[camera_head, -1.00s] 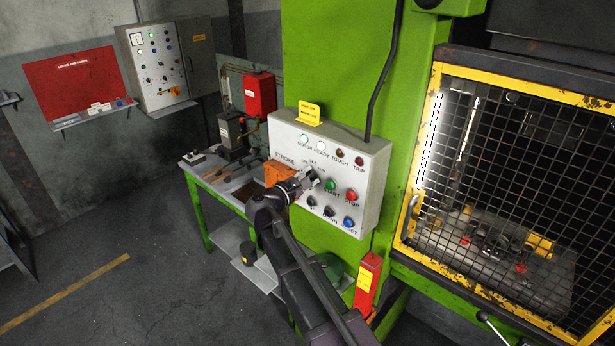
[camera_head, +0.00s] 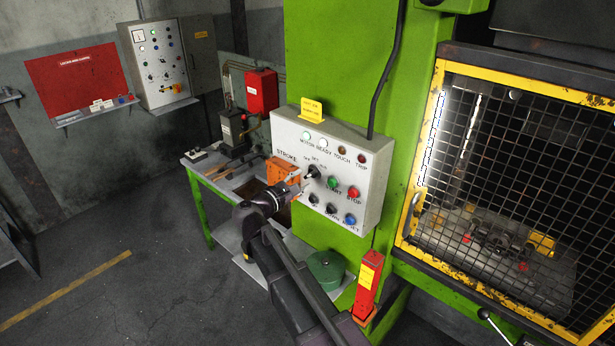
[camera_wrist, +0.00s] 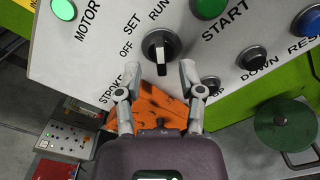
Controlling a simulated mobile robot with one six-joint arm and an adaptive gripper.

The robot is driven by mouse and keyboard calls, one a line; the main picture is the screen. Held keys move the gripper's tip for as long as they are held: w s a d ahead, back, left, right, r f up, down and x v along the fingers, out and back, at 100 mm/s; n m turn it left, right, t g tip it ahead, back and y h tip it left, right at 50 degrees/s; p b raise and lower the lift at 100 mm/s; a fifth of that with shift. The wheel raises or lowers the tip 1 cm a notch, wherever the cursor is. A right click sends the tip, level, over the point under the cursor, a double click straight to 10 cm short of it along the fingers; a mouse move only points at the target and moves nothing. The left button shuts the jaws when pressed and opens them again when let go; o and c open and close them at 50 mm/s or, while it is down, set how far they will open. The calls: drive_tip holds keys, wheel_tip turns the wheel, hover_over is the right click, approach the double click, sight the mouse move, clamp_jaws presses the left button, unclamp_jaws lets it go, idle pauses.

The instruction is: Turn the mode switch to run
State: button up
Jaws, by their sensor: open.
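The mode switch (camera_wrist: 160,46) is a round black knob with a raised grip bar and a pale mark, on the sloping light-grey control panel (camera_wrist: 95,62). OFF, SET and RUN are printed around it. In the wrist view the bar stands nearly upright in the picture; I cannot tell surely which label it points to. In the head view the switch (camera_head: 313,172) shows as a dark knob below the lamps. My gripper (camera_wrist: 154,80) is open and empty, its fingertips just short of the knob, one to each side. It also shows in the head view (camera_head: 300,183).
The green START button (camera_head: 333,182) and red STOP button (camera_head: 353,193) sit right of the switch. Lower knobs and a blue RESET button (camera_head: 350,218) are below. An orange STROKE box (camera_head: 282,168) is at the panel's left. A mesh guard (camera_head: 510,190) stands to the right.

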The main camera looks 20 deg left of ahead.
drive_tip(key=v, duration=0.7)
drive_tip(key=shift+s, duration=0.3)
drive_tip(key=shift+a, duration=0.15)
